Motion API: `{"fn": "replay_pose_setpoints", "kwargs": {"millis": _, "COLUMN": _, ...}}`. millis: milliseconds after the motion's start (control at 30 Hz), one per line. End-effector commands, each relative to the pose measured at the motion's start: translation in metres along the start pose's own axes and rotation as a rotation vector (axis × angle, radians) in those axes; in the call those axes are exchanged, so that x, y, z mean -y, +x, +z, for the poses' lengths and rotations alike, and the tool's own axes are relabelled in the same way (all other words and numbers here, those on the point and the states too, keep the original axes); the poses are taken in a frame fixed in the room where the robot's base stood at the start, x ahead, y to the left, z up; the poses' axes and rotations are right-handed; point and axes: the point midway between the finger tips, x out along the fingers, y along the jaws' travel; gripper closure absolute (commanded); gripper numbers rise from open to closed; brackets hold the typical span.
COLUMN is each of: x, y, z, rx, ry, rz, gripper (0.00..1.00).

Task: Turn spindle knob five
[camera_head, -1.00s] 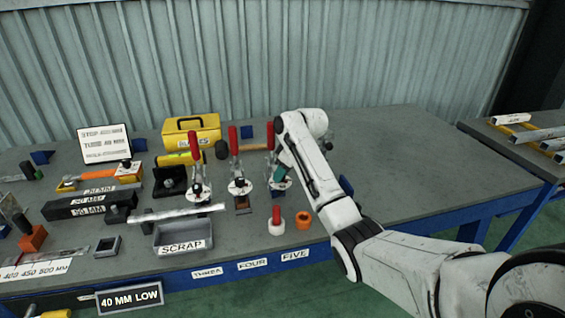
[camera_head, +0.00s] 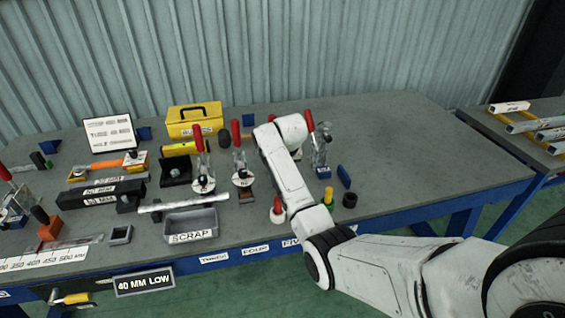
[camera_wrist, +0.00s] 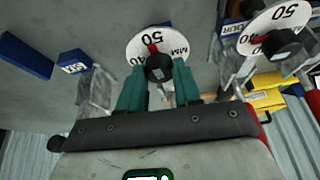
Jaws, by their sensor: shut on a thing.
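In the wrist view, a black spindle knob (camera_wrist: 160,66) with a red mark stands over a white disc (camera_wrist: 138,48) marked 50 MM. It sits between the FOUR and SIX tags. The two green fingers of my gripper (camera_wrist: 161,86) are shut on this knob. In the head view my arm hides the gripper and knob; only a red handle tip (camera_head: 271,118) shows behind the arm. A neighbouring knob (camera_wrist: 282,45) on another 50 disc is at the upper right of the wrist view, by the FOUR tag (camera_wrist: 240,35).
A SCRAP tray (camera_head: 191,225), a red-topped piece (camera_head: 277,211) and a black ring (camera_head: 349,200) are near the front edge. The table's right part is clear.

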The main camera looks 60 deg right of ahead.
Motion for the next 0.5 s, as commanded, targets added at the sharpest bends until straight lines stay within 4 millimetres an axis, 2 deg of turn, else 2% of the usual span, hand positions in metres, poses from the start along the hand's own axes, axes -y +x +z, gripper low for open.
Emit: {"fn": "replay_pose_setpoints", "kwargs": {"millis": 500, "x": 0.0016, "y": 0.0004, "z": 0.0002, "rx": -0.003, "ry": 0.11, "rz": 0.043, "gripper": 0.97}}
